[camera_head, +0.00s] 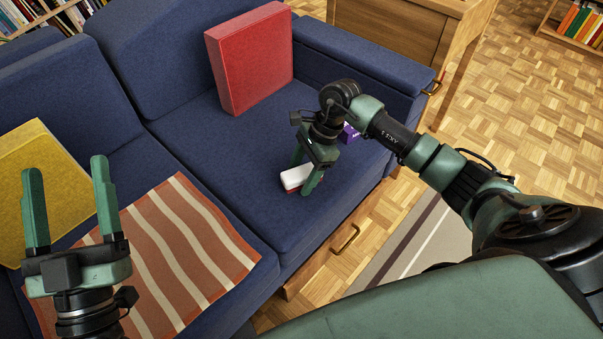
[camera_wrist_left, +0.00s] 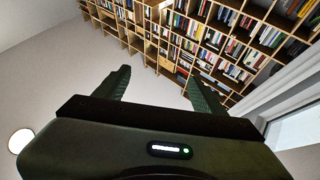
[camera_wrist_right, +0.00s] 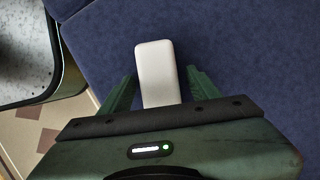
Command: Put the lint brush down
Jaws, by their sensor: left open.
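The lint brush, a small white block with a red underside (camera_head: 296,177), is at the front of the blue sofa seat. Its white top also shows in the right wrist view (camera_wrist_right: 157,70). My right gripper (camera_head: 302,180) points down over it, with one finger on each side. In the right wrist view the fingers (camera_wrist_right: 161,75) stand apart with gaps beside the brush. The brush appears to lie on the seat. My left gripper (camera_head: 66,168) is open and empty, pointing up at the left. It also shows in the left wrist view (camera_wrist_left: 158,80).
A red cushion (camera_head: 250,60) leans on the sofa's (camera_head: 190,125) backrest. A yellow cushion (camera_head: 45,180) and a striped orange cloth (camera_head: 165,250) lie at the left. A purple item (camera_head: 350,133) sits behind my right gripper. The seat between red cushion and brush is clear.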

